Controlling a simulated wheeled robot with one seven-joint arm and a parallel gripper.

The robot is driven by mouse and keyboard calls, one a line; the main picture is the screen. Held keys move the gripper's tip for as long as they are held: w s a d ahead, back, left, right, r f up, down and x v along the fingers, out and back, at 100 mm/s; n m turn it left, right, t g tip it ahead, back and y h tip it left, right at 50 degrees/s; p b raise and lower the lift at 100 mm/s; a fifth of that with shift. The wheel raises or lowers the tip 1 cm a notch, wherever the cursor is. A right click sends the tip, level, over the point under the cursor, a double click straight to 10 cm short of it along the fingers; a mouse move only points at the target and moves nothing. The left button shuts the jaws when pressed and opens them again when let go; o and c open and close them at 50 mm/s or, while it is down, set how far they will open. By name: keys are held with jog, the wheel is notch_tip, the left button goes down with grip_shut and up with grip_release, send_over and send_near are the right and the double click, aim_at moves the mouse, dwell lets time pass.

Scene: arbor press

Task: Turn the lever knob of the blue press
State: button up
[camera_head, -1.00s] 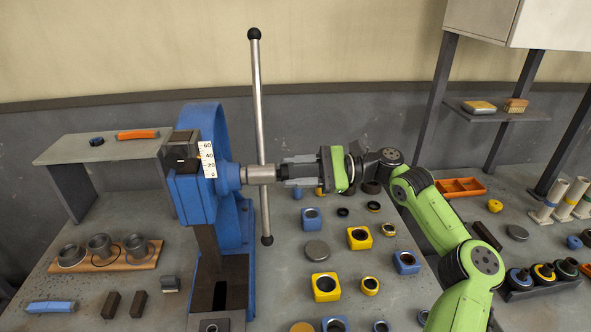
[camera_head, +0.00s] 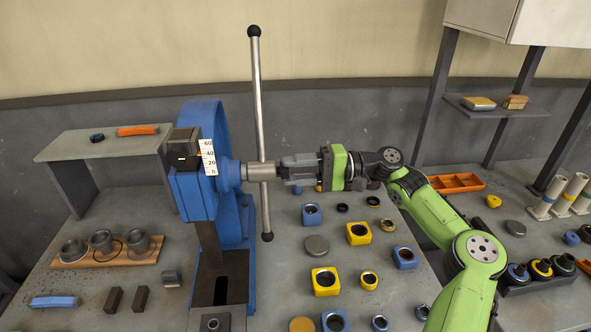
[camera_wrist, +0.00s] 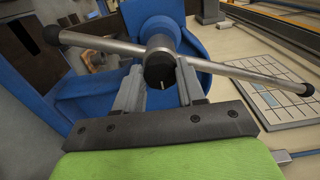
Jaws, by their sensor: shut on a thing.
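The blue press (camera_head: 206,165) stands on the bench at left of centre, with a white scale (camera_head: 208,158) on its head. Its long silver lever bar (camera_head: 259,115) has black ball ends and stands nearly upright in the head view. The bar passes through a hub on the press's side. In the wrist view, the dark round knob (camera_wrist: 160,72) with a light mark sits at the hub, in front of the lever bar (camera_wrist: 235,71). My gripper (camera_head: 281,171) reaches in from the right. In the wrist view, its two fingers (camera_wrist: 159,82) are shut on the knob's sides.
Blue and yellow blocks (camera_head: 358,234) and several rings lie on the bench right of the press. A wooden holder with metal cups (camera_head: 105,249) is at left. A small grey shelf (camera_head: 95,147) stands behind. The lever's ends stick out beyond my gripper.

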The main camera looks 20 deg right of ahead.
jog(key=shift+f+n, duration=0.1)
jog(key=shift+n, duration=0.6)
jog(key=o, duration=1.1)
jog(key=shift+c, duration=0.2)
jog(key=shift+d, duration=0.1)
jog(key=s+d+p, duration=0.1)
jog(key=s+d, duration=0.2)
jog(key=d, duration=1.2)
jog(key=shift+d+p, duration=0.2)
jog(key=shift+p, duration=0.2)
